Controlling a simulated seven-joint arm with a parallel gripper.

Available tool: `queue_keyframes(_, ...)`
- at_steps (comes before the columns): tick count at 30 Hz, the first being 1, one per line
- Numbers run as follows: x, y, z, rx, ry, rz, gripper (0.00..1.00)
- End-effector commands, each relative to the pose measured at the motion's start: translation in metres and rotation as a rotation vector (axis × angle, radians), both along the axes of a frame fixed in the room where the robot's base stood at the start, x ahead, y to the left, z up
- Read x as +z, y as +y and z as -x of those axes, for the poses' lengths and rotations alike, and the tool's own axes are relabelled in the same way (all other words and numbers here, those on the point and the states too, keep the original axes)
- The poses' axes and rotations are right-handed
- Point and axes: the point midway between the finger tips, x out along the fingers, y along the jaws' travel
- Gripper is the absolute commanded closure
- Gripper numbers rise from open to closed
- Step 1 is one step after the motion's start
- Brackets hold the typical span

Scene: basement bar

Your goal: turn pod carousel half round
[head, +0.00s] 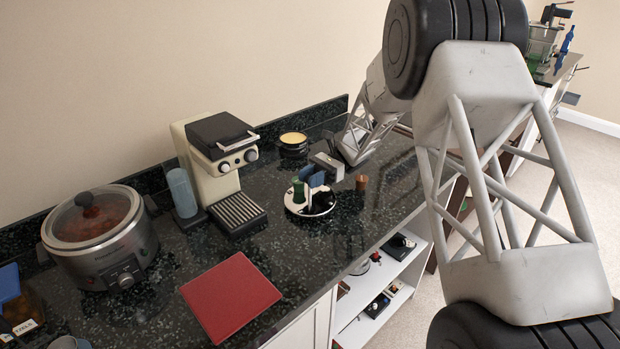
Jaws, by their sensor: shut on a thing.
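The pod carousel (296,208) is a small white round plate on the dark speckled counter, right of the coffee machine. A green pod (298,190) stands at its left side and dark, black pieces (322,201) sit at its right. My gripper (311,184) reaches in from the right, low over the carousel, with its blue fingers between the green pod and the dark pieces. It is shut on a part of the carousel; the fingers hide the exact contact. A brown pod-like cup (361,182) stands on the counter to the right, apart from the plate.
A cream coffee machine (215,160) with a drip grate stands left of the carousel. A dark round container with a yellow top (293,142) is behind it. A slow cooker (98,235) and red mat (231,295) are farther left. The counter's front edge is close by.

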Motion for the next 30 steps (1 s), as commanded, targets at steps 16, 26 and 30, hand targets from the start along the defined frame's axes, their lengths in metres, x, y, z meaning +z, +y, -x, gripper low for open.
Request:
queue_keyframes(16, 0.000, 0.000, 0.000, 0.000, 0.000, 0.000, 0.43)
queue_keyframes(26, 0.004, 0.000, 0.000, 0.000, 0.000, 0.000, 0.43)
queue_keyframes(30, 0.010, 0.000, 0.000, 0.000, 0.000, 0.000, 0.43)
